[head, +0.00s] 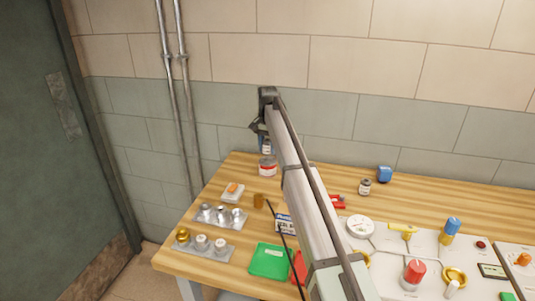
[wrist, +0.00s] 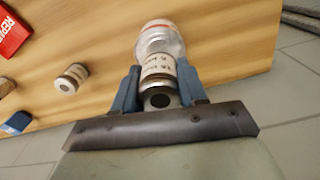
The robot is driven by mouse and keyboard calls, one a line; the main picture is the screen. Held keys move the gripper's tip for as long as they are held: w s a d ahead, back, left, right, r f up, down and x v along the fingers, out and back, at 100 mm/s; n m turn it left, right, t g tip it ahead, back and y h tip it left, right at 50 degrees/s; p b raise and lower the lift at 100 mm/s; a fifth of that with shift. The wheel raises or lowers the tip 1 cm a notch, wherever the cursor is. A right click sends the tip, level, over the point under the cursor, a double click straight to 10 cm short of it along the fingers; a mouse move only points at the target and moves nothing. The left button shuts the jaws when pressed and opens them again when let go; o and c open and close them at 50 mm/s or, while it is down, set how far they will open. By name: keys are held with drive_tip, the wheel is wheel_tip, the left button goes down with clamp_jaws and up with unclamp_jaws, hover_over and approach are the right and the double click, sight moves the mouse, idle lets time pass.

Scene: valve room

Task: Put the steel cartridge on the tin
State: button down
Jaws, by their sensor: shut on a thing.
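My gripper (head: 265,143) is shut on a small labelled cylinder, which appears to be the steel cartridge (wrist: 158,67). The wrist view shows its white lettered label, metallic end and dark round hole between the two blue fingers (wrist: 158,88). The tin (head: 267,168) is a short round can with a red and white side near the back left of the bench. In the wrist view the tin (wrist: 160,39) is just beyond the held cartridge. The cartridge is above the tin; I cannot tell whether they touch. My arm crosses the middle of the head view.
Grey trays with several small cylinders (head: 207,245) and an orange item on a pale block (head: 233,190) stand at the left. A green tray (head: 270,261) is in front. A dark jar (head: 365,187), a blue object (head: 384,174) and a valve panel (head: 428,245) are at right.

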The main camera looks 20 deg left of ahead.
sight(268, 153)
drive_tip(key=shift+f, duration=1.45)
drive_tip(key=shift+f, duration=0.1)
drive_tip(key=c, duration=0.6)
unclamp_jaws()
wheel_tip(268, 153, up, 12)
drive_tip(key=shift+r, duration=0.1)
